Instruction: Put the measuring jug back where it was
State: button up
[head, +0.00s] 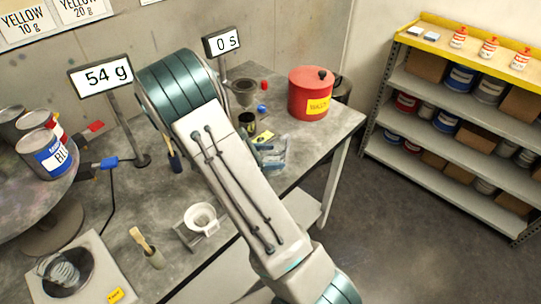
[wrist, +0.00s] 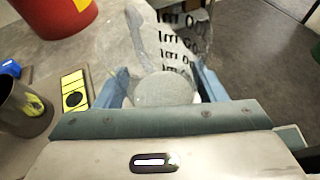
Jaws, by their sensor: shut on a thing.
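The measuring jug (wrist: 180,38) is clear, with black graduation marks on its wall. It is between the two blue fingers of my gripper (wrist: 163,84) in the wrist view, and the fingers are shut on it. In the head view the jug and the gripper (head: 270,150) show beside my arm, over the right part of the bench. My arm covers part of the bench there. I cannot tell whether the jug's base touches the bench.
A red pot (head: 311,92) with a yellow label stands behind the jug. A dark cup (head: 248,122) and a yellow-and-black item (wrist: 74,90) are to the left. A display reads 54 g (head: 100,75).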

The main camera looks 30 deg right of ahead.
jog(key=shift+f, duration=0.2)
jog(key=o, duration=1.1)
jog(key=shift+r, duration=0.3)
jog(key=shift+a, duration=0.4)
jog(key=s+b+v, duration=0.1)
jog(key=b+v, duration=0.1)
jog(key=v, duration=0.9)
jog(key=s+a+r+m+t+y, duration=0.1)
jog(key=s+r+m+t+y, duration=0.1)
jog(key=s+r+m+y, duration=0.3)
jog(key=s+a+r+m+t+y, duration=0.1)
jog(key=s+r+m+y, duration=0.4)
jog(key=s+m+y, duration=0.3)
jog(key=s+m, duration=0.4)
jog(key=s, duration=0.2)
jog(key=shift+s+t+y, duration=0.2)
jog(key=shift+t+y, duration=0.1)
jog(key=shift+t, duration=0.1)
